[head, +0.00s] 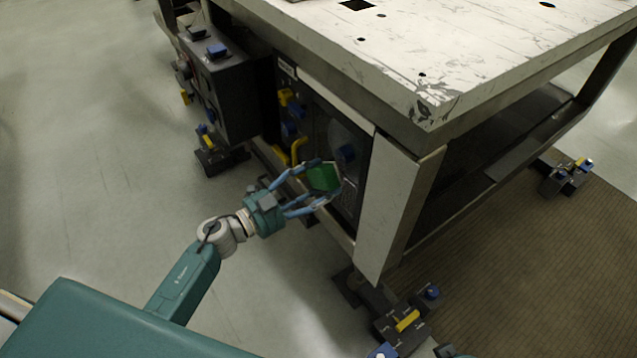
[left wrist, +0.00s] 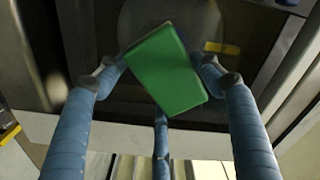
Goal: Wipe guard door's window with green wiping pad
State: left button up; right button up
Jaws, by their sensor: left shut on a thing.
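My left gripper (head: 321,180) is shut on the green wiping pad (head: 324,176), in front of the dark door panel (head: 353,182) on the table's side. In the left wrist view the pad (left wrist: 170,72) sits tilted between the blue fingers. A grey rounded pane (head: 336,133), which looks like the guard door's window, lies just beyond the pad. In the left wrist view the pane (left wrist: 195,14) is partly hidden behind the pad. I cannot tell whether the pad touches it. My right gripper is not in view.
The scratched white table top (head: 440,50) overhangs the panel. Yellow handles (head: 297,150) and blue knobs sit left of the pane. A dark box (head: 222,88) juts out further left. A pale side panel (head: 388,215) stands to the right. The floor at left is clear.

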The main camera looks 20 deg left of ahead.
pick_arm(q)
jog(key=shift+x, duration=0.95)
